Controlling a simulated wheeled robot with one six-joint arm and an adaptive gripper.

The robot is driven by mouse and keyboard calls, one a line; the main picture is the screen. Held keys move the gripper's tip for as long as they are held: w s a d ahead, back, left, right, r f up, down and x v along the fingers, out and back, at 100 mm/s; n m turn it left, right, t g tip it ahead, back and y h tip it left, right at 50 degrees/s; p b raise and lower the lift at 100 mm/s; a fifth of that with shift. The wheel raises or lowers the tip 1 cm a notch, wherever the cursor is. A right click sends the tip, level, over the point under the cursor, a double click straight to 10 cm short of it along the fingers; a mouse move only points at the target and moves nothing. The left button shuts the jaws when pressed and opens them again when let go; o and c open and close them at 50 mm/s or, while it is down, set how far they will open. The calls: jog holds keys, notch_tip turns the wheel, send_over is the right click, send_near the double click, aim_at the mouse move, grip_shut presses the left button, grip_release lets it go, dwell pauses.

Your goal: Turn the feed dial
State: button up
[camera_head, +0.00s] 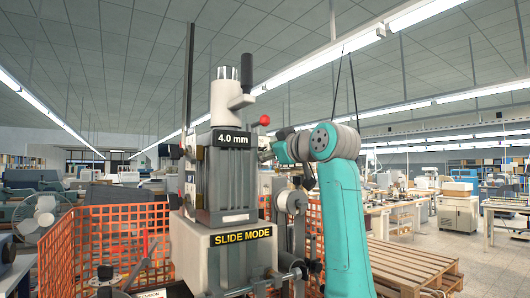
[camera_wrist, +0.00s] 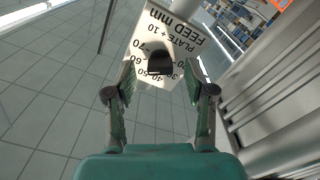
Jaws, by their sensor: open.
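The feed dial is a small black knob (camera_wrist: 160,63) on a white plate (camera_wrist: 180,38) printed "FEED mm" and "PLATE + 10" with numbers around the knob; the print is upside down in the wrist view. My gripper (camera_wrist: 159,72) is open, with one finger on each side of the knob and a visible gap to it on both sides. How near the fingertips are in depth I cannot tell. In the head view my teal arm reaches the right side of the grey stamping machine (camera_head: 220,185), and the dial is hidden there.
The machine carries a "4.0 mm" display (camera_head: 233,139), a "SLIDE MODE" label (camera_head: 243,236) and a red-ball lever (camera_head: 264,120). An orange mesh fence (camera_head: 105,240) stands around it. Wooden pallets (camera_head: 410,265) lie at the right. A grey metal surface (camera_wrist: 265,90) fills the wrist view's right side.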

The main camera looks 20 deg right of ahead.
jog(key=v, duration=1)
jog(key=shift+s, duration=0.25)
jog(key=shift+d, duration=0.1)
